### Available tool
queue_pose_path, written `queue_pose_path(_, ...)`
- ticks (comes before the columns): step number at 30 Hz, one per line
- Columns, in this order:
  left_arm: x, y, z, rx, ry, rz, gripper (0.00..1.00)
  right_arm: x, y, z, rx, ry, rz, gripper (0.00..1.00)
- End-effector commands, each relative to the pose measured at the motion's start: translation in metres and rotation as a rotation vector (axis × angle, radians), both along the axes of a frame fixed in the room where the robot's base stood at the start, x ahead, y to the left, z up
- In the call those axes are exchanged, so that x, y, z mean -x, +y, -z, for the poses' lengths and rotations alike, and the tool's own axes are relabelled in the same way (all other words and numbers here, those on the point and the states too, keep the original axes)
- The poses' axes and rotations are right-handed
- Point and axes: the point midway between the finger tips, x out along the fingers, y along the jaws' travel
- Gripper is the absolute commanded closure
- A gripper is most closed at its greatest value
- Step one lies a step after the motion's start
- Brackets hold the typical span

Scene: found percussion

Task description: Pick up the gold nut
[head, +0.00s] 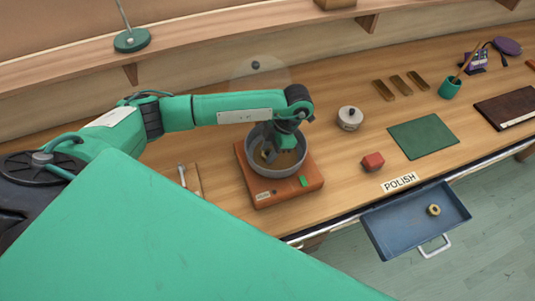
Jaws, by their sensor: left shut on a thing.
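My left gripper (271,153) reaches down from above into a round grey pan (303,146). Its fingers are shut on a small gold nut (264,154), which shows only in part at the left of the fingers, low inside the pan. I cannot tell whether it touches the pan floor. The pan sits on an orange-brown base (266,198) with a green button. Another gold, ring-shaped nut (433,210) lies in the open blue drawer (395,225) at lower right. My right gripper is not in view.
A clear lid with a dark knob (255,65) stands behind my arm. Several brown bars (400,85) lie farther back. Bench space between them is clear.

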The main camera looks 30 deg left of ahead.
Motion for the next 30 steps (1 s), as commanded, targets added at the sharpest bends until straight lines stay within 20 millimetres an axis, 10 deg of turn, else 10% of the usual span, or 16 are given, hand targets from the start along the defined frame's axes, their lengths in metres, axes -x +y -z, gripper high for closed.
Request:
queue_pose_path(14, -0.001, 0.0, -0.021, 0.002, -0.003, 0.001, 0.94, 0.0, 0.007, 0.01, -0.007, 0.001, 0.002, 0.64)
queue_pose_path(30, -0.002, 0.0, -0.133, -0.001, -0.006, 0.001, 0.94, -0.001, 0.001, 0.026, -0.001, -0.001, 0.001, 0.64)
